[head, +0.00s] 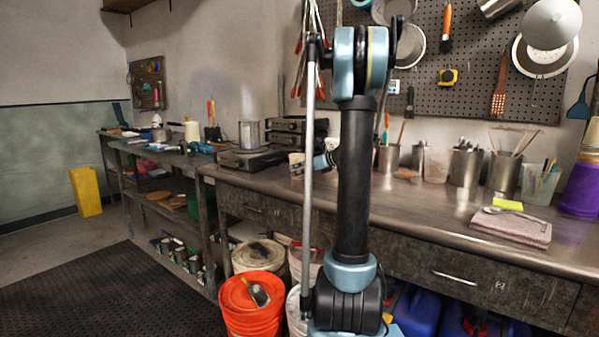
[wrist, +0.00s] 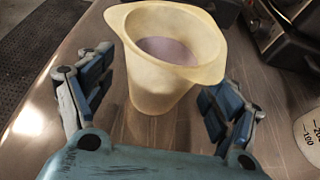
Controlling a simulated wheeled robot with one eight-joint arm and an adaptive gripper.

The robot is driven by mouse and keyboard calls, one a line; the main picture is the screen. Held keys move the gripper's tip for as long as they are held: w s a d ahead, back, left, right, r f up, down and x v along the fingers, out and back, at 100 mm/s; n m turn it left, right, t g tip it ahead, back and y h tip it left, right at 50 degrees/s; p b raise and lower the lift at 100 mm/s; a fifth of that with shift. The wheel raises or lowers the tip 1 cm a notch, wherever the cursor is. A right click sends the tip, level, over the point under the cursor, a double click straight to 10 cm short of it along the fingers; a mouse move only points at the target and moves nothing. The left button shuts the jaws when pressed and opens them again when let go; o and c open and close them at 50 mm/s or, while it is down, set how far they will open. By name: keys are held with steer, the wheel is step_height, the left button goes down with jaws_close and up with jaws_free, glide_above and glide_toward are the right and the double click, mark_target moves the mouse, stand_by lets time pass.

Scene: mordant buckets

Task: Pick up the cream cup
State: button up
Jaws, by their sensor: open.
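The cream cup (wrist: 160,90) stands upright on the metal bench top in the wrist view. It has a wide rim with a spout-like lip at the right, and its inside looks mauve. My gripper (wrist: 166,78) is open, with one blue finger on the left of the cup and one on the right. Gaps show between the fingers and the cup wall, so the cup is not gripped. In the head view my arm hides most of this spot, and I cannot clearly make out the cup there.
In the wrist view, a white measuring container (wrist: 308,130) stands at the right edge and dark equipment (wrist: 285,30) at the upper right. The bench edge runs along the left. In the head view, an orange bucket (head: 250,310) stands on the floor and metal pots (head: 466,166) on the bench.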

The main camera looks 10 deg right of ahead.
steer(key=shift+x, duration=1.1)
steer(key=shift+c, duration=0.4)
steer(key=c, duration=1.3)
steer(key=shift+r, duration=0.2)
